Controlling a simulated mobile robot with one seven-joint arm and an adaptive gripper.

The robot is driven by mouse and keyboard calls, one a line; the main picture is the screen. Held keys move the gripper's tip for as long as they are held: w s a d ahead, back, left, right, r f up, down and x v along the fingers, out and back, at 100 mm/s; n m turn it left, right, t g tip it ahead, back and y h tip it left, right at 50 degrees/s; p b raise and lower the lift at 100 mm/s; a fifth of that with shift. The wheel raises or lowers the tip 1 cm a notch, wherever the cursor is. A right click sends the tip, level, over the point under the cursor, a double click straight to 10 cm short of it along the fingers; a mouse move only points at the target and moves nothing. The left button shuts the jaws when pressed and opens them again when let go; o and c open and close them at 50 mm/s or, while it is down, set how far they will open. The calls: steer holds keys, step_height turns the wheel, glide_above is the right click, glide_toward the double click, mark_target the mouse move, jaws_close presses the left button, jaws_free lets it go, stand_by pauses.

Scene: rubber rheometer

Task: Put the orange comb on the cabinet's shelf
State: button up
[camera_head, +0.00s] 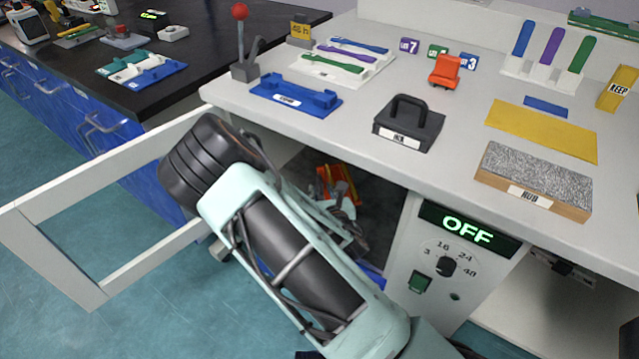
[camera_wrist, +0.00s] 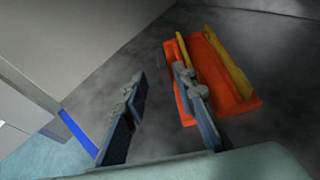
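The orange comb (camera_wrist: 237,101), with yellow strips in it, lies on the dark cabinet shelf (camera_wrist: 285,115) at the upper right of the wrist view. In the head view the comb (camera_head: 325,178) shows inside the open cabinet, partly hidden by my arm. My gripper (camera_wrist: 158,88) reaches into the cabinet. Its two fingers are apart with nothing between them. The right finger overlaps the comb's left edge in the wrist view; I cannot tell whether they touch. In the head view the gripper (camera_head: 347,215) is partly hidden by my wrist.
The cabinet's white framed door (camera_head: 75,290) stands open at left. Above is the white worktop with a blue comb (camera_head: 295,95), a black handled block (camera_head: 408,128) and a rub block (camera_head: 530,180). A panel reading OFF (camera_head: 468,230) is right of the opening.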

steer(key=p+v, duration=0.1)
steer(key=v, duration=0.7)
